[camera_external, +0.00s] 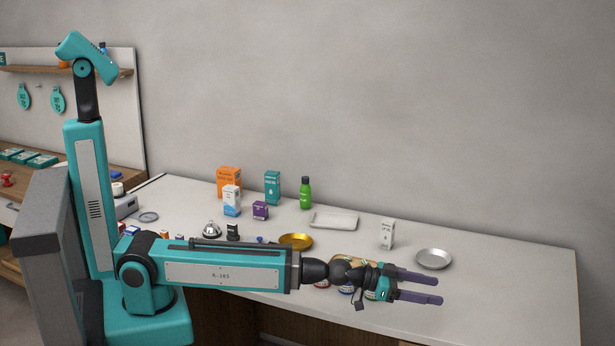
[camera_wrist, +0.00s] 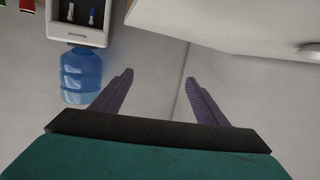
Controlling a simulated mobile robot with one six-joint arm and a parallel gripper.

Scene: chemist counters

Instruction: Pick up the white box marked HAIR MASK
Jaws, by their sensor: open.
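A small white box (camera_external: 387,233) stands upright on the right half of the counter, left of a silver dish. Another white box with a blue lower part (camera_external: 232,201) stands further left, in front of an orange box. The print on both is too small to read, so I cannot tell which is marked HAIR MASK. My gripper (camera_external: 438,290) is open and empty, its purple fingers pointing right over the counter's front part, apart from both boxes. In the wrist view the open gripper (camera_wrist: 160,77) shows nothing between its fingers, and neither box is visible.
The counter (camera_external: 510,280) also holds a silver dish (camera_external: 433,259), a white tray (camera_external: 334,220), a gold dish (camera_external: 296,241), a green bottle (camera_external: 305,193) and a teal box (camera_external: 272,187). Several items are partly hidden behind my wrist. The wrist view shows a water dispenser (camera_wrist: 82,75).

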